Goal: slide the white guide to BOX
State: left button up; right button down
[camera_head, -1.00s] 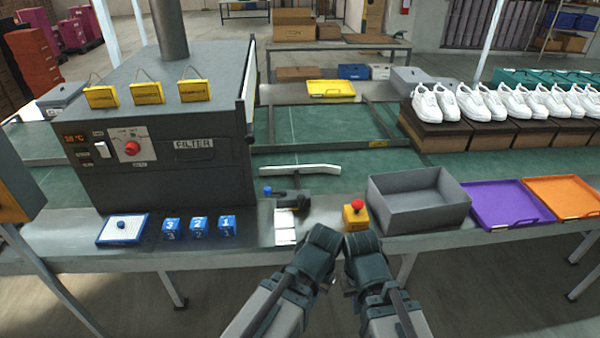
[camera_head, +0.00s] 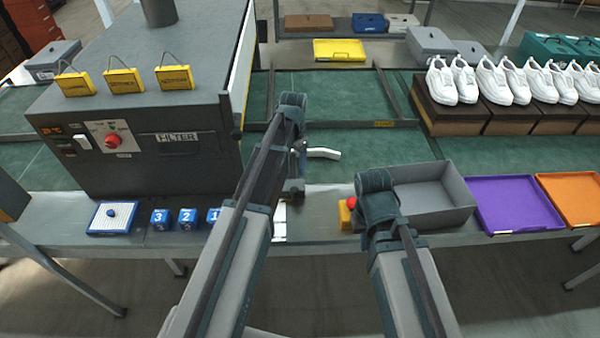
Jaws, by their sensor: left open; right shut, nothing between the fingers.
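The white guide (camera_head: 323,153) is a bent bar over the green belt. Only its right end shows, just right of my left arm, which hides the rest. A dark lever base (camera_head: 293,188) and a white label plate (camera_head: 280,222) on the near rail are partly covered by that arm. The BOX marking cannot be read. My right gripper (camera_head: 376,205) is shut and empty beside the red button (camera_head: 351,203).
The grey open bin (camera_head: 455,215) stands right of my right gripper, then a purple tray (camera_head: 515,205) and orange tray (camera_head: 575,200). The grey filter machine (camera_head: 150,165) stands left of my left arm. White shoes (camera_head: 490,80) sit on brown boxes at the back right.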

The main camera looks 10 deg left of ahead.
aim_at(294, 189)
pick_arm(q)
jog(key=shift+w+a, duration=0.15)
jog(key=shift+w, duration=0.15)
notch_tip(294, 189, down, 14)
jog(key=b, duration=1.4)
jog(key=shift+r, duration=0.15)
grip_shut()
dwell(0.6)
